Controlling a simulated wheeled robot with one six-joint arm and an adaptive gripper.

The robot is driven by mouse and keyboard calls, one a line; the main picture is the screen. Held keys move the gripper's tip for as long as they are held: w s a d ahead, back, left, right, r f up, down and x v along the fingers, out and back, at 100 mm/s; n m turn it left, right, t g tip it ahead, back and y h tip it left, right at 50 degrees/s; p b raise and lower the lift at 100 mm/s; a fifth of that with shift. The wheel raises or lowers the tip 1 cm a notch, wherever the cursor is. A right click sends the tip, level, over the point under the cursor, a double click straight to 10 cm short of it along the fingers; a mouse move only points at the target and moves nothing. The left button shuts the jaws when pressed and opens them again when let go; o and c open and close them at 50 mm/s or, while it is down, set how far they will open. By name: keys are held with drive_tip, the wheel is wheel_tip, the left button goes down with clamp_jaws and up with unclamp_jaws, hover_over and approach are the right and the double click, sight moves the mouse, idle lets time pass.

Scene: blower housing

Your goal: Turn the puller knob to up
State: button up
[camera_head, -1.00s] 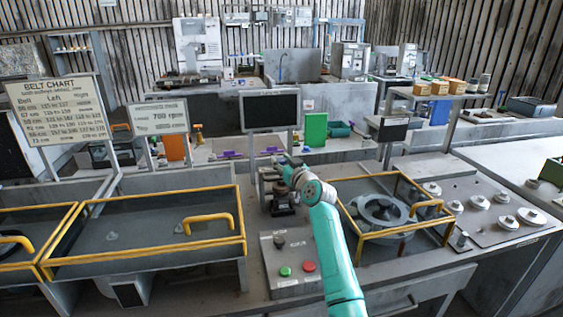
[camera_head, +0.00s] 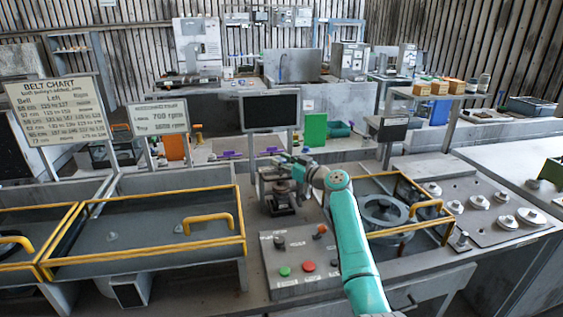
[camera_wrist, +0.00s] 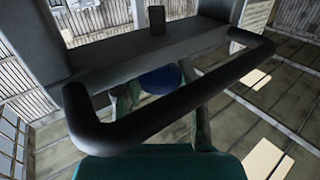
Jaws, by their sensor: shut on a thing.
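In the head view my gripper (camera_head: 293,163) is at the top of a small dark puller device (camera_head: 284,196) at the middle of the bench. In the wrist view my gripper's fingers (camera_wrist: 162,108) are on either side of a blue rounded thing, which I take for the puller knob (camera_wrist: 160,80), and are shut on it. A thick black bar with bent ends (camera_wrist: 180,100) crosses in front and hides parts of the fingers and knob. The knob is too small in the head view to tell its turn.
A grey control panel (camera_head: 290,285) with green and red buttons stands in front of the puller. A yellow-framed cover (camera_head: 445,232) is to the right, close to my arm. A larger yellow-framed cover (camera_head: 150,257) is to the left. A black sign (camera_head: 270,111) stands behind.

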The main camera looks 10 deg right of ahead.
sight(282, 159)
drive_tip(key=shift+n+g+y, duration=1.2)
drive_tip(key=shift+y, duration=0.3)
drive_tip(key=shift+n+g+y, duration=0.8)
drive_tip(key=shift+g, duration=0.2)
drive_tip(key=o, duration=1.2)
drive_tip(key=shift+c, duration=0.2)
wheel_tip(282, 159, up, 10)
drive_tip(key=shift+f, duration=0.1)
